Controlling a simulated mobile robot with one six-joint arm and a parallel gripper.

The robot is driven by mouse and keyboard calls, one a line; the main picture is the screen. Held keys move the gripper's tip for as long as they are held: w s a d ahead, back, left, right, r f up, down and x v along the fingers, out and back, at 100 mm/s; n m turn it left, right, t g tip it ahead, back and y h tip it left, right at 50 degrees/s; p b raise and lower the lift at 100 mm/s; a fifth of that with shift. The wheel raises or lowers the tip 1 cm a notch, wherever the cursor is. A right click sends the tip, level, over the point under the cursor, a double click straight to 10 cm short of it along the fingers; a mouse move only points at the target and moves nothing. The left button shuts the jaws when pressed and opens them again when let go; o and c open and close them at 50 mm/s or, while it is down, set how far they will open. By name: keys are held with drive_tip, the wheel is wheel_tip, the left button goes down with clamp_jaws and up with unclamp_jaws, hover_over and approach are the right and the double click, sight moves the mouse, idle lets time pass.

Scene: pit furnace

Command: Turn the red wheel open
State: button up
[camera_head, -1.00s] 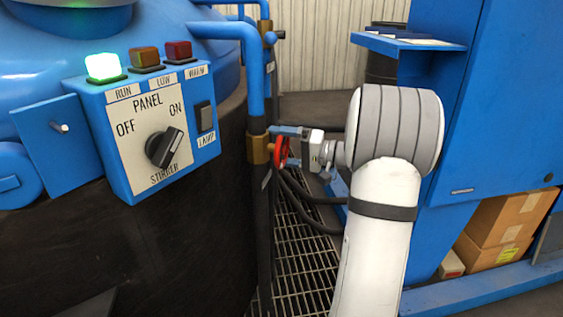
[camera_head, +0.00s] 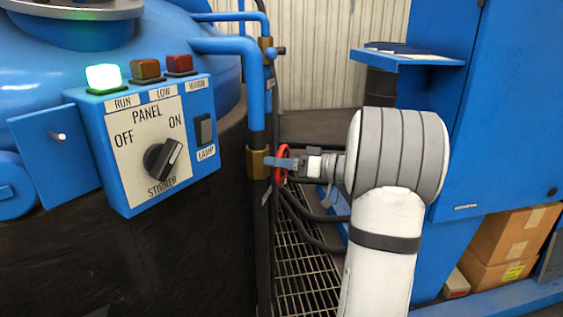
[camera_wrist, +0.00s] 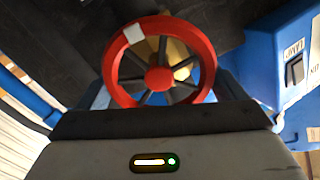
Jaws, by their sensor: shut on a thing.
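The red wheel (camera_head: 281,165) sits on a brass valve body (camera_head: 257,163) on the vertical pipe, right of the control panel. In the wrist view the red wheel (camera_wrist: 160,78) faces the camera, with dark spokes, a red hub and a white mark at its upper left rim. My gripper (camera_head: 281,164) reaches the wheel from the right, with its blue fingers shut on the wheel. In the wrist view a finger lies at each side of the rim; the lower rim is partly hidden by the gripper body.
The control panel (camera_head: 152,140) has a black stirrer knob, a lit green lamp, and unlit amber and red lamps. A blue cabinet (camera_head: 500,110) with a shelf (camera_head: 408,58) stands at the right. Cardboard boxes (camera_head: 508,240) lie below it. Black hoses run over the floor grating (camera_head: 303,280).

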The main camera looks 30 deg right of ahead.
drive_tip(key=shift+f+n, duration=0.1)
drive_tip(key=shift+n, duration=0.5)
drive_tip(key=o, duration=0.7)
drive_tip(key=p+v, duration=0.2)
drive_tip(key=v, duration=0.6)
drive_tip(key=shift+a, duration=0.1)
